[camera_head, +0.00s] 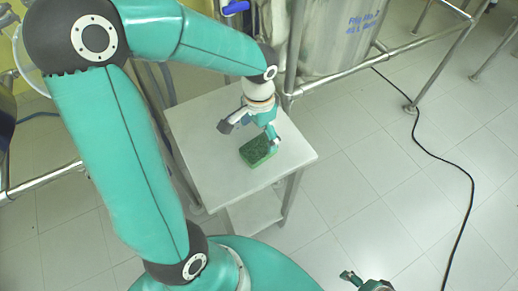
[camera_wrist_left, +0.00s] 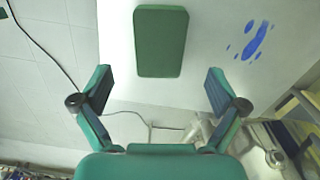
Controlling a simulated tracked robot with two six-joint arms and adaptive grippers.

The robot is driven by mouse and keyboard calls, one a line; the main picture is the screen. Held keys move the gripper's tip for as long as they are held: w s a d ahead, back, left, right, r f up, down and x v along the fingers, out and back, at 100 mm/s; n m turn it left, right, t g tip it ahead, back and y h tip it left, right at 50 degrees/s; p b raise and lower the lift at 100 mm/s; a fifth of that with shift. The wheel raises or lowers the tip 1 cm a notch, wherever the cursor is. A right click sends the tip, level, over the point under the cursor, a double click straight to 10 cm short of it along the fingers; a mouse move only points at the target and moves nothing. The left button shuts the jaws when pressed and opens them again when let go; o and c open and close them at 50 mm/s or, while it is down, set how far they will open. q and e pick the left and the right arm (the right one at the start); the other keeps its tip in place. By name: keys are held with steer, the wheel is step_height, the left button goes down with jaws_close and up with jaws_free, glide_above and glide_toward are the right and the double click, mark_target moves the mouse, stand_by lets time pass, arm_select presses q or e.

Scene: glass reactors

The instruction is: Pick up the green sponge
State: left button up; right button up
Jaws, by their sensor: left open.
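The green sponge (camera_head: 258,150) lies on a small white table (camera_head: 200,125), near its front right part. My left gripper (camera_head: 248,133) is above the table, close to the sponge, with one finger overlapping its right side in the head view. In the left wrist view the sponge (camera_wrist_left: 161,41) shows as a green rectangle beyond the fingertips, roughly centred between them. The left gripper's two fingers (camera_wrist_left: 160,80) are spread wide with nothing between them. My right gripper (camera_head: 367,283) shows only in part at the bottom edge of the head view, away from the table.
A metal-framed vessel (camera_head: 340,35) with blue writing stands behind the table, its pipe frame close to the table's back right. A black cable (camera_head: 455,172) runs over the tiled floor at right. Blue marks (camera_wrist_left: 256,40) show on the pale surface beside the sponge.

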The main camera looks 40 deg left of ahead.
mark_target(259, 147)
arm_select(q)
steer(key=shift+f, duration=3.45)
steer(key=c, duration=0.8)
